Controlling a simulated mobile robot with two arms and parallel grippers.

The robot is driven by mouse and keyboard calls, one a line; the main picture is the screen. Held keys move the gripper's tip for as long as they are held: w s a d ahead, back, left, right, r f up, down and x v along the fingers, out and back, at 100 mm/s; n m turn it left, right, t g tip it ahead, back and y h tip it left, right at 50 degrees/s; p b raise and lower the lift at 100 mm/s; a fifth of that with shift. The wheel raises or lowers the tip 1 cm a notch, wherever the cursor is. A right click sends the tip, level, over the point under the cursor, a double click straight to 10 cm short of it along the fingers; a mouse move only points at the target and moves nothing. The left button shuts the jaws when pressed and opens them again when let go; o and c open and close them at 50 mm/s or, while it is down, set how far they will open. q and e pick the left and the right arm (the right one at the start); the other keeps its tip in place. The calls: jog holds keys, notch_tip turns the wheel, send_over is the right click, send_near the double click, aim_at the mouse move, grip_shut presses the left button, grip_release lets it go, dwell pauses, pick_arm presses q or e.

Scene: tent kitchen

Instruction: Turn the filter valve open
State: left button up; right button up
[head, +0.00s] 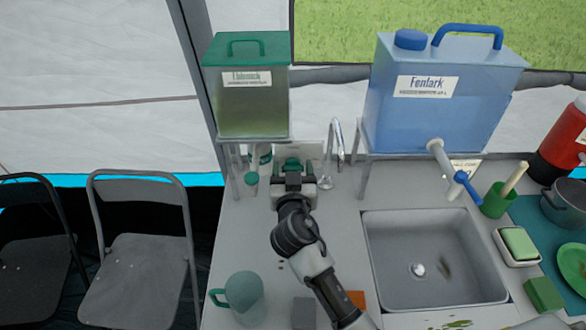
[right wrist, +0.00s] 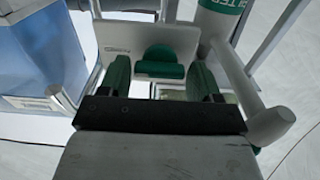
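The green filter valve handle (right wrist: 160,65) shows in the right wrist view in front of a pale labelled plate (right wrist: 118,50). In the head view its green top (head: 291,163) shows just beyond my right gripper (head: 293,172), below and right of the green-lidded tank. My right gripper also shows in the right wrist view (right wrist: 161,82), its two fingers apart, one on each side of the handle in the picture. I see a gap on both sides and cannot tell any contact. My left gripper is not in view.
The green-lidded tank (head: 246,100) stands on legs at the back left. A blue water tank (head: 430,105) with a tap stands right of it, above the sink (head: 425,285). A curved metal faucet (head: 337,140) is close right of my gripper.

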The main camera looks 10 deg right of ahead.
jog(key=c, duration=0.4)
jog(key=shift+c, duration=0.9)
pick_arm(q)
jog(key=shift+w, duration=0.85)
pick_arm(e)
jog(key=shift+n, duration=0.3)
jog(key=n, duration=0.3)
jog(key=shift+b, duration=0.3)
pick_arm(q)
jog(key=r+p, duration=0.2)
jog(key=p, duration=0.1)
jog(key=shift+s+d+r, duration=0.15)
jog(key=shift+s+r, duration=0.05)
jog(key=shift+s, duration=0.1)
pick_arm(e)
jog(key=n, duration=1.4)
jog(key=shift+w+a+f, duration=0.1)
jog(key=shift+a, duration=0.05)
jog(key=shift+n, duration=0.3)
